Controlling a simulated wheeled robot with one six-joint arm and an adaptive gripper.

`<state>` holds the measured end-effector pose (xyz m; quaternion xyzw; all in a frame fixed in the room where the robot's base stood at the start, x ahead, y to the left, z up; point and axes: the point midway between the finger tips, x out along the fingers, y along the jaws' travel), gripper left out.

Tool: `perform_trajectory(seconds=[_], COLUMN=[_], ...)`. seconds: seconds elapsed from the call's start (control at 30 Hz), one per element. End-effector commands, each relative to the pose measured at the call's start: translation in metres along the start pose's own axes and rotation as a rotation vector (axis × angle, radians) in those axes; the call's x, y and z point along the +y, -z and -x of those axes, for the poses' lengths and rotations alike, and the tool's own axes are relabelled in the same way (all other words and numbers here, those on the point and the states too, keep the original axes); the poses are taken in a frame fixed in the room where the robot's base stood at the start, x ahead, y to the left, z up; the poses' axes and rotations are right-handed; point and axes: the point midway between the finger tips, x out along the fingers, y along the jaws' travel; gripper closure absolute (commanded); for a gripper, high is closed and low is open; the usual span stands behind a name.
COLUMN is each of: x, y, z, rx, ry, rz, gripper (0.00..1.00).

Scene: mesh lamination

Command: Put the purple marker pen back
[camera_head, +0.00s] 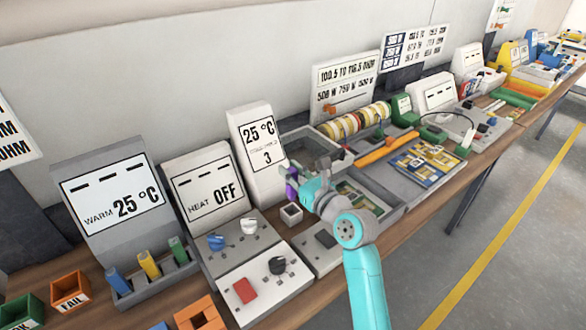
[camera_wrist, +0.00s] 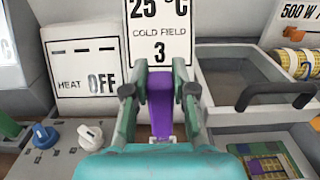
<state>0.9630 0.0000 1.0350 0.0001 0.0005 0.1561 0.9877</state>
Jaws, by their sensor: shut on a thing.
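The purple marker pen (camera_head: 291,186) is held in my gripper (camera_head: 302,188), upright or nearly so. In the wrist view the purple marker pen (camera_wrist: 160,103) sits between the two fingers of my gripper (camera_wrist: 159,92), which are shut on it. A small square grey cup (camera_head: 291,213) with a dark opening stands on the bench just below the pen. The pen appears to be above the cup, and I cannot tell whether its lower end is inside. The cup's opening is hidden in the wrist view.
A "COLD FIELD 3" display (camera_head: 258,152) stands close behind the pen. A "HEAT OFF" unit (camera_head: 208,188) with knobs is to the left. A grey open tray (camera_head: 312,147) with a dark handle lies to the right. The bench is crowded, with little bare wood.

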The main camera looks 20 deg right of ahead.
Motion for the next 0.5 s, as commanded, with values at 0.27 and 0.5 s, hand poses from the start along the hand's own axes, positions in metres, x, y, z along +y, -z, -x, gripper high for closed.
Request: perform_trajectory(seconds=[0.27, 0.5], x=[0.0, 0.0], y=[0.018, 0.035], z=[0.0, 0.0], rx=[0.0, 0.0], ry=[0.0, 0.0], rz=[0.0, 0.0], gripper=[0.99, 0.99])
